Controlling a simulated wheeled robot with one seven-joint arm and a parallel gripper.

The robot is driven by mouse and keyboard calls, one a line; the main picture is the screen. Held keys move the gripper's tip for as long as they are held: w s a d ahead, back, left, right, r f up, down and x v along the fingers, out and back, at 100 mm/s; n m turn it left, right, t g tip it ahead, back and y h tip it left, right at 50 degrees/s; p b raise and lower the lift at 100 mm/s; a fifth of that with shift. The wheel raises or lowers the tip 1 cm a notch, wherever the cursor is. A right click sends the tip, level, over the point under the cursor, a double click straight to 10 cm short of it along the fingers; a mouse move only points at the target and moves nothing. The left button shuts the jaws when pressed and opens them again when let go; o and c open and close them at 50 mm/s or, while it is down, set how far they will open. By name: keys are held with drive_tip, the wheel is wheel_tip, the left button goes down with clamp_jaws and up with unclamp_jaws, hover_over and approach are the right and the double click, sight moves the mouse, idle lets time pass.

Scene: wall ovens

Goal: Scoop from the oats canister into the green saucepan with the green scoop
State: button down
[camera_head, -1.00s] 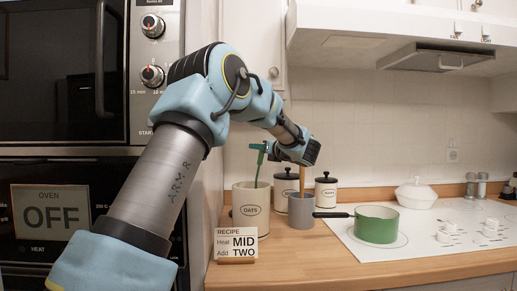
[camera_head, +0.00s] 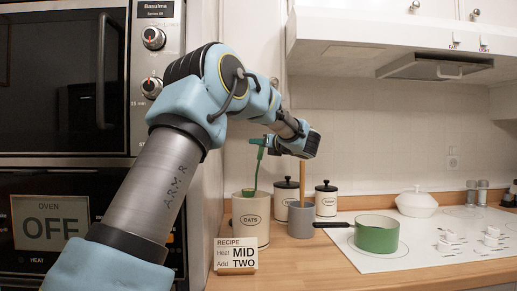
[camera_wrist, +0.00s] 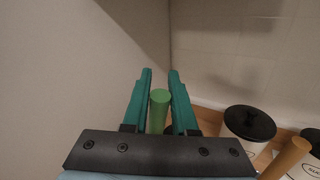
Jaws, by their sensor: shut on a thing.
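My gripper (camera_head: 263,143) is shut on the green scoop (camera_head: 258,170) by the upper end of its handle. The handle hangs down nearly upright. The scoop's lower end shows at the mouth of the oats canister (camera_head: 251,222), a cream open container labelled OATS. I cannot clearly tell what the scoop holds. In the wrist view the round green handle end (camera_wrist: 159,97) sits between the two teal fingers (camera_wrist: 160,100). The green saucepan (camera_head: 376,238) stands on the white hob to the right, its dark handle pointing left.
A grey pot (camera_head: 301,221) with a wooden utensil (camera_head: 302,180) stands just right of the oats canister. Two black-lidded canisters (camera_head: 286,201) (camera_head: 326,200) stand behind. A recipe card (camera_head: 236,254) is in front. A white lidded dish (camera_head: 416,203) sits at the back of the hob.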

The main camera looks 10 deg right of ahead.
drive_tip(key=shift+r+p, duration=0.9)
drive_tip(key=shift+r, duration=2.05)
